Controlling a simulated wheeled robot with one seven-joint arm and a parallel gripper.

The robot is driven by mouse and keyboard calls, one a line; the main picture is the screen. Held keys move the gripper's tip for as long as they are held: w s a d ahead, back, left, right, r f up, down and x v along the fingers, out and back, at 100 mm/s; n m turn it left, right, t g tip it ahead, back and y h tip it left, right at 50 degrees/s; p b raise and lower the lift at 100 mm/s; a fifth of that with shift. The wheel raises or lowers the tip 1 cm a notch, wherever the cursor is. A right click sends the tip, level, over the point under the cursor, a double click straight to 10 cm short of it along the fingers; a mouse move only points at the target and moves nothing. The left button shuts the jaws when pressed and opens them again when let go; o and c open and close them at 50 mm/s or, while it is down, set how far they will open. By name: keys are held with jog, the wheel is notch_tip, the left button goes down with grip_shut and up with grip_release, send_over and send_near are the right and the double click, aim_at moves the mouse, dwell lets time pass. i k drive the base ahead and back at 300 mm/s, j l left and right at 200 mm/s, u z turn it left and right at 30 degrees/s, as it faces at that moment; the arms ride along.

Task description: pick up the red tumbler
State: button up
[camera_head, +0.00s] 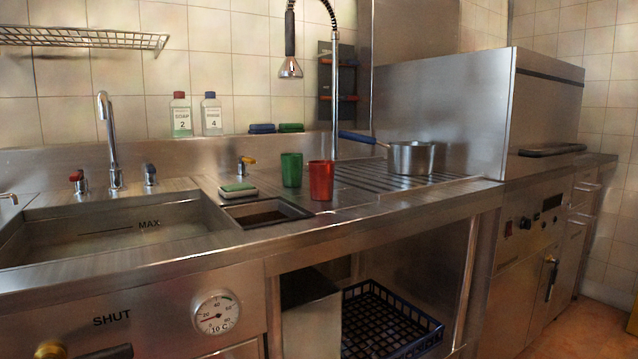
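The red tumbler (321,181) stands upright on the steel counter, near its front edge, just right of a small recessed bin. A green tumbler (291,170) stands upright close behind it and to its left. A narrow gap or slight overlap separates the two in the picture; I cannot tell if they touch. My gripper is not in view.
A steel pot (410,157) with a blue handle (357,137) sits on the ribbed drainboard to the right. A sponge (238,188) lies left of the tumblers, behind the recessed bin (266,213). The spray head (290,68) hangs above. A sink (110,232) is left.

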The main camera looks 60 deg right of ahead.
aim_at(322, 173)
jog(key=z, duration=1.75)
jog(key=l, duration=0.15)
